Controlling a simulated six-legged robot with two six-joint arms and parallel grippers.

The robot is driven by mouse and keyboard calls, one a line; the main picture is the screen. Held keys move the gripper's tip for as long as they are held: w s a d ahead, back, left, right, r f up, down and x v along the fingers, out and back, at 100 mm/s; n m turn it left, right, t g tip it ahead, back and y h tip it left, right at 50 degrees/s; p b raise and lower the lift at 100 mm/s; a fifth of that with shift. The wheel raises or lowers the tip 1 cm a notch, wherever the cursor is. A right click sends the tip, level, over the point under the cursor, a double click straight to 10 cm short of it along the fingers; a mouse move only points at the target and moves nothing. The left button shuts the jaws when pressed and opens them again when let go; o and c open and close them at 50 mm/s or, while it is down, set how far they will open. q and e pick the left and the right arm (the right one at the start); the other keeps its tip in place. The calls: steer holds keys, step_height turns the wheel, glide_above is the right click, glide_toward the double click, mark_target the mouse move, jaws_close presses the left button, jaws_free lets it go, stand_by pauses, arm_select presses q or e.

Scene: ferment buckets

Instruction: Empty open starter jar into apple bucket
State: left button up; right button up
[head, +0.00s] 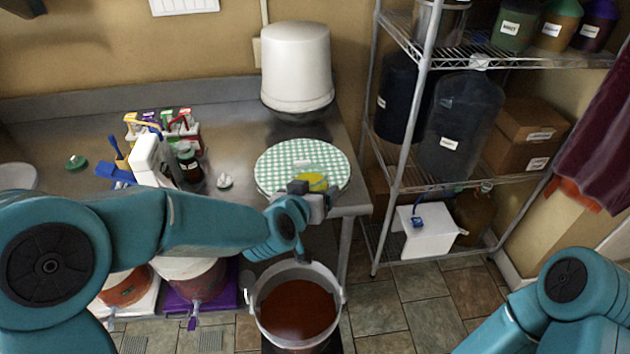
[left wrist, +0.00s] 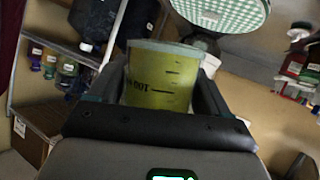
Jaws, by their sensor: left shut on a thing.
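The starter jar (head: 313,181) is a small clear cup with yellow contents. My left gripper (head: 305,193) is shut on it, above and behind the open bucket's far rim in the head view. In the left wrist view the jar (left wrist: 158,80) stands between the two fingers, with marking lines and yellow-green contents inside. The open white bucket (head: 335,277) on the floor side holds red-brown liquid (head: 298,308); no name on it is readable, so I cannot tell from a label that it is the apple bucket. My right arm shows at the lower right, but its gripper is out of view.
A round green-checked cover (head: 290,160) lies at the counter's right end, just behind the jar. A white upturned tub (head: 297,65) stands behind it. Two other buckets (head: 190,280) sit left of the open one, partly behind my left arm. A wire shelf (head: 400,150) stands right.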

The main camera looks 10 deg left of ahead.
arm_select(q)
steer(key=shift+w+a+f+b, duration=0.1)
steer(key=shift+w+f+b, duration=0.05)
steer(key=shift+f+b, duration=0.35)
steer(key=shift+s+f+b, duration=0.2)
steer(key=shift+f+b, duration=0.2)
steer(key=shift+f, duration=0.4)
step_height(320, 180, down, 14)
steer(key=b, duration=1.3)
steer(key=shift+d+n+h, duration=0.25)
steer(key=shift+n+h, duration=0.05)
steer(key=shift+n, duration=0.1)
steer(key=shift+f, duration=0.1)
